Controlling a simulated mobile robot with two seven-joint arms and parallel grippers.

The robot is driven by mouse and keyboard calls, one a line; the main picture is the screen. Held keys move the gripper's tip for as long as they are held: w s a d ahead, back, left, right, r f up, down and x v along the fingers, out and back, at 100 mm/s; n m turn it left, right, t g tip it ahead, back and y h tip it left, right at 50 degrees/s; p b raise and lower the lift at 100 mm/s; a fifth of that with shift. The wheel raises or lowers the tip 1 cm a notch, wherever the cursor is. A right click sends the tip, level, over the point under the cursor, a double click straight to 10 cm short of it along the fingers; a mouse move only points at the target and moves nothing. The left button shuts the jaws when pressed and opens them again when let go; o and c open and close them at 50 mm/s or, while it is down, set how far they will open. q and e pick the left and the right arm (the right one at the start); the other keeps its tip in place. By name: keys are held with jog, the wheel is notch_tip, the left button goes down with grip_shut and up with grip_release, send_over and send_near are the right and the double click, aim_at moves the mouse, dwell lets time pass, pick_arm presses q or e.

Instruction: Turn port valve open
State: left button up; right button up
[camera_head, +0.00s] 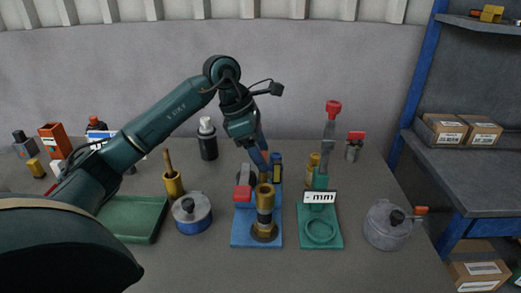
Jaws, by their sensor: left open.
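A blue fixture (242,233) stands on the table in front of me. It bears an upright brass fitting (264,217) and a red block-like part (242,194). Which part is the port valve I cannot tell for certain. My left gripper (263,167) reaches down from above at the back of this fixture, near the top of the brass fitting. Its jaws are open, but their tips are small and partly lost among the fixture's parts, so contact cannot be told. My right gripper is out of view.
A green stand (330,240) with a red-topped lever (333,108) is right of the fixture. A grey pot (385,232) stands further right. A blue-banded pot (191,218), a brass cup (173,186) and a green tray (118,238) are left, partly under my arm.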

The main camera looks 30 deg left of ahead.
pick_arm(q)
jog(key=c, duration=1)
jog(key=shift+n, duration=0.3)
jog(key=n+t+y, duration=0.1)
jog(key=n, duration=0.1)
jog(key=shift+d+n+b, duration=0.15)
jog(key=shift+n+b, duration=0.15)
jog(key=shift+n, duration=0.1)
jog(key=n, duration=0.1)
jog(key=n+y, duration=0.1)
jog(key=n, duration=0.1)
jog(key=n+t, duration=0.1)
jog(key=shift+w+d+y, duration=0.1)
jog(key=shift+d+y, duration=0.15)
jog(key=shift+y, duration=0.05)
jog(key=n+y, duration=0.1)
jog(key=n, duration=0.1)
jog(key=n+b, duration=0.1)
jog(key=n, duration=0.2)
jog(key=shift+w+d+y, duration=0.15)
jog(key=shift+w+y, duration=0.05)
jog(key=shift+y, duration=0.2)
jog(key=shift+w+n+y+b, duration=0.15)
jog(key=shift+n+y, duration=0.15)
jog(key=shift+n, duration=0.55)
jog(key=shift+n+y+b, duration=0.15)
jog(key=shift+n+y, duration=0.15)
jog(key=shift+n, duration=0.55)
